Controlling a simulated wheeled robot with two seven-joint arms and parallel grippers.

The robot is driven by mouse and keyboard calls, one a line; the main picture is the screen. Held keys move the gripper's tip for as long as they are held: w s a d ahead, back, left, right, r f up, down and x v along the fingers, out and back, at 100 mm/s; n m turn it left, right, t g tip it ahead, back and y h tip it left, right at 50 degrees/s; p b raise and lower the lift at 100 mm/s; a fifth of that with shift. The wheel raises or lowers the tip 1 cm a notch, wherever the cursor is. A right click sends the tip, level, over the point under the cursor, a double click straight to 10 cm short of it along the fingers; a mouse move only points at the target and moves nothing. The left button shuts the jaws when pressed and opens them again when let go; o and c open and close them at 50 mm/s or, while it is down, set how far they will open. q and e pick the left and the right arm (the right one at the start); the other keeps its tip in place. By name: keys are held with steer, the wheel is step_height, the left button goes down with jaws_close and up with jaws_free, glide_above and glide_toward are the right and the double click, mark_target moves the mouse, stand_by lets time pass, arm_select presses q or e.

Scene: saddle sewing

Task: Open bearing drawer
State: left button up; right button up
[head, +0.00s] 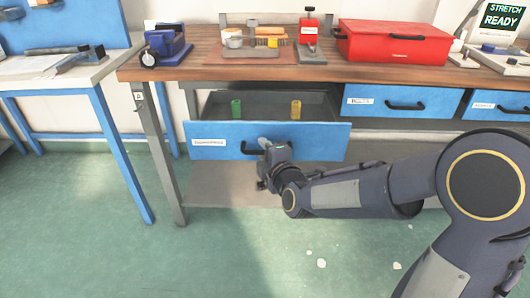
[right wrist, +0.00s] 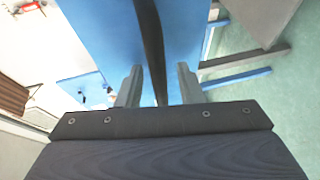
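The blue bearing drawer (head: 215,141) under the wooden bench is pulled out, its inside showing. It has a white label and a dark handle (head: 252,148). A green cylinder (head: 236,108) and a yellow-tan one (head: 296,109) stand inside it. My right gripper (head: 266,148) is at the handle in front of the drawer. In the right wrist view the dark handle bar (right wrist: 153,45) runs between the two fingers of my right gripper (right wrist: 158,78), with a small gap visible on each side. My left gripper is not in view.
Two closed blue drawers (head: 380,101) sit to the right under the wooden bench (head: 225,72). A red box (head: 395,42), a blue clamp-like tool (head: 166,45) and a red-topped device (head: 308,35) stand on top. A blue-legged table (head: 60,85) is at left.

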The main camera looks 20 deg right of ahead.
steer(key=a+p+v, duration=0.1)
steer(key=p+v, duration=0.1)
steer(key=v, duration=0.5)
steer(key=shift+s+d, duration=0.4)
steer(key=shift+d, duration=0.1)
steer(key=s+d+f+m+g+y, duration=0.15)
steer(key=s+m+g, duration=0.35)
steer(key=s+m, duration=0.55)
steer(key=s+d+f+m+g, duration=0.25)
steer(key=s+m+g, duration=0.25)
steer(key=s+m, duration=0.55)
step_height(320, 180, up, 25)
steer(key=s+p, duration=0.2)
steer(key=p, duration=2.3)
steer(key=shift+s+d+f+n, duration=0.2)
steer(key=shift+s+n, duration=0.1)
steer(key=shift+n, duration=0.1)
